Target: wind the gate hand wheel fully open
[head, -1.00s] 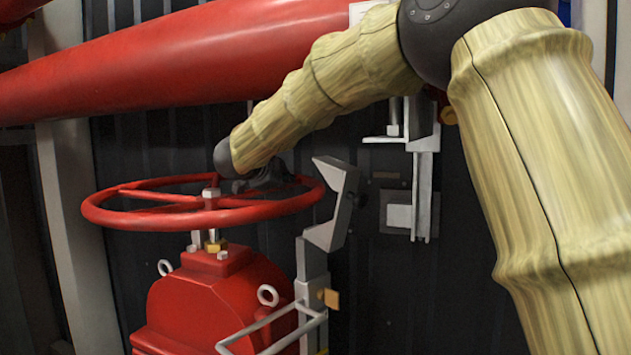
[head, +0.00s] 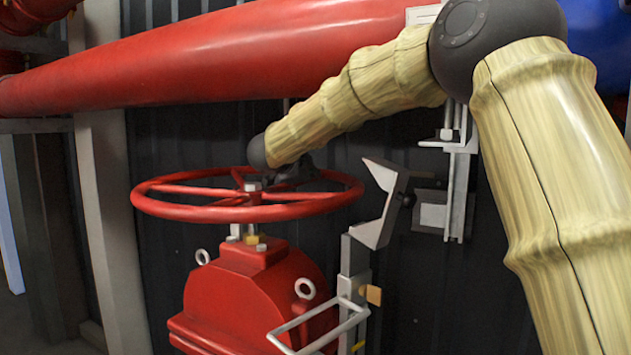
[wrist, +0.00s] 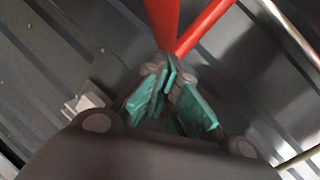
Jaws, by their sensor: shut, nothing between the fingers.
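The red gate hand wheel (head: 165,208) lies nearly level on top of the red valve body (head: 245,295), with its hub nut (head: 252,187) at the middle. My gripper (head: 300,172) is at the far right part of the wheel, mostly hidden by my arm and the rim in the head view. In the wrist view my gripper (wrist: 170,75) has green pads with their tips together and nothing between them. Two red bars of the wheel (wrist: 163,20) meet at or just beyond the tips; I cannot tell whether they touch.
A grey bracket (head: 380,210) stands close to the right of the wheel. A large red pipe (head: 230,55) runs above and behind. A grey post (head: 105,220) stands to the left. A dark ribbed wall (head: 160,140) closes the back.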

